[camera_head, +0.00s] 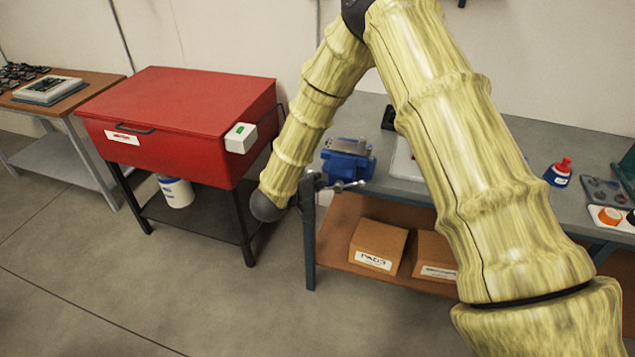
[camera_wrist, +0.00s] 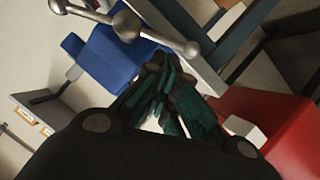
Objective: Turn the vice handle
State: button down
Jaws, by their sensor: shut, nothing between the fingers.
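The blue vice (camera_head: 346,164) is mounted at the left end of the grey workbench. Its silver handle bar (camera_head: 345,186) with rounded ends sticks out at the front. In the wrist view the blue vice body (camera_wrist: 104,62) is at the upper left, and the handle bar (camera_wrist: 158,36) crosses the top at a slant. My gripper (camera_wrist: 165,66) is shut and empty. Its fingertips appear close below the right half of the bar; I cannot tell whether they touch it. In the head view my gripper is small and dark beside the vice, hard to make out.
A red cabinet (camera_head: 178,115) with a white switch box (camera_head: 241,138) stands left of my arm. The floor in front is clear.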

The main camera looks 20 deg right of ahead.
jog(key=w+r+b+v, duration=0.1)
jog(key=b+v, duration=0.1)
jog(key=v, duration=1)
jog(key=s+d+f+n+g+y, duration=0.1)
jog(key=s+d+f+y, duration=0.1)
jog(key=s+f, duration=0.45)
jog(key=s+d+f+n+y, duration=0.1)
jog(key=s+d+f+y, duration=0.15)
jog(key=f, duration=0.75)
jog(key=s+d+f+n+g+y, duration=0.1)
jog(key=s+f+y, duration=0.1)
jog(key=s+f, duration=0.5)
jog(key=s+d+f+g+y, duration=0.1)
jog(key=s+f, duration=0.4)
jog(key=s, duration=0.7)
jog(key=s+d+f+g+y, duration=0.2)
jog(key=s+d+f+g, duration=0.1)
jog(key=s, duration=1)
jog(key=f+g, duration=0.1)
jog(key=g, duration=0.1)
jog(key=shift+f+g, duration=0.35)
jog(key=shift+g, duration=0.05)
jog(key=shift+s, duration=0.15)
